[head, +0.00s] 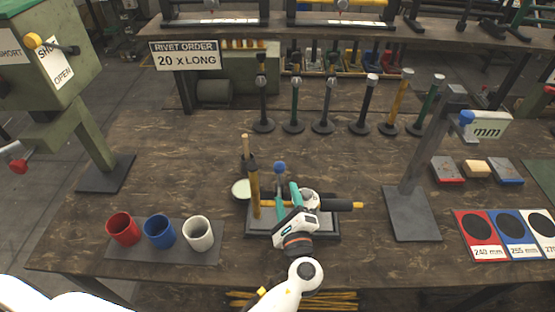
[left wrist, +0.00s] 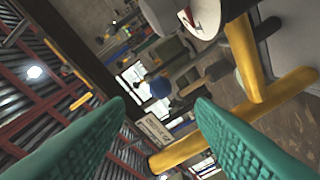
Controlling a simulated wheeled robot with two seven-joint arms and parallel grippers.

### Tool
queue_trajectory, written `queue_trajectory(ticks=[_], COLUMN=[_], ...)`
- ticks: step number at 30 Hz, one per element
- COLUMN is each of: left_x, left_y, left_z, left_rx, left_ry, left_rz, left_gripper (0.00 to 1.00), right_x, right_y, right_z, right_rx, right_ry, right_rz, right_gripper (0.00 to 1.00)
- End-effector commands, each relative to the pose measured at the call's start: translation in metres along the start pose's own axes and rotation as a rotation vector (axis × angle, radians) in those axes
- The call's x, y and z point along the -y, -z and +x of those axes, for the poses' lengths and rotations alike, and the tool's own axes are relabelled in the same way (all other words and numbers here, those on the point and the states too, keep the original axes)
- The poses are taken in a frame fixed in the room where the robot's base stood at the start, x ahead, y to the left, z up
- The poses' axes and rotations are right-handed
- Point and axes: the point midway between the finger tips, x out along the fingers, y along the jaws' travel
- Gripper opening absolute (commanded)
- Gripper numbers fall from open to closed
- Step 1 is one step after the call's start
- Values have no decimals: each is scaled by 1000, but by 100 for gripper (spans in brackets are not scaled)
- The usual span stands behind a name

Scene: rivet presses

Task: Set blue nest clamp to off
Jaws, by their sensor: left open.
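The blue nest clamp shows as a blue ball knob (head: 280,168) on a short stem, standing up at the back of the dark fixture base (head: 331,230) in the head view. My left gripper (head: 286,198) is over the fixture, just in front of and below the knob in the picture. Its teal fingers are apart and hold nothing. In the left wrist view a blue ball (left wrist: 160,87) shows beyond the gap between the fingers; I cannot tell for sure that it is the clamp knob. My gripper hides part of the fixture. My right gripper is not in view.
A yellow upright post (head: 255,195) stands at the fixture's left, and a dark bar with a yellow tip (head: 357,205) sticks out right. Red, blue and white cups (head: 198,234) stand left. A gauge stand (head: 411,212) with another blue knob (head: 466,117) stands right.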

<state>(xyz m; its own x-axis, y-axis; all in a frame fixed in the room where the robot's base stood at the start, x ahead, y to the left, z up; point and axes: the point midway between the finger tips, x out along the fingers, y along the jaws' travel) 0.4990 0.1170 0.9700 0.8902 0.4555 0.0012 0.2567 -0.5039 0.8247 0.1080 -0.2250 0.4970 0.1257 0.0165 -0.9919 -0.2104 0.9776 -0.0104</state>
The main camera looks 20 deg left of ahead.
Motion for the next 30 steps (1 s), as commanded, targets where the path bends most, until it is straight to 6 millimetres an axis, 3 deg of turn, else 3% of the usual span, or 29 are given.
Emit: queue_trajectory(ticks=[3,7,11,18,29,30], left_x=[0,0,0,1,1,1], left_y=[1,1,1,1,2,2], left_z=[22,49,74,103,109,109], left_rx=[-4,-4,-4,-3,-2,-2], left_ry=[0,0,0,2,3,3], left_rz=[-2,-3,-3,-3,-5,-5], left_gripper=[50,50,50,50,50,47], right_x=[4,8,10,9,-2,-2], right_y=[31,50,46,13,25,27], right_z=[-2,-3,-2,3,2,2], right_rx=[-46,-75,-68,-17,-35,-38], right_ry=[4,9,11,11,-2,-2], right_rz=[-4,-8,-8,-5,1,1], right_gripper=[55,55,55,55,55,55])
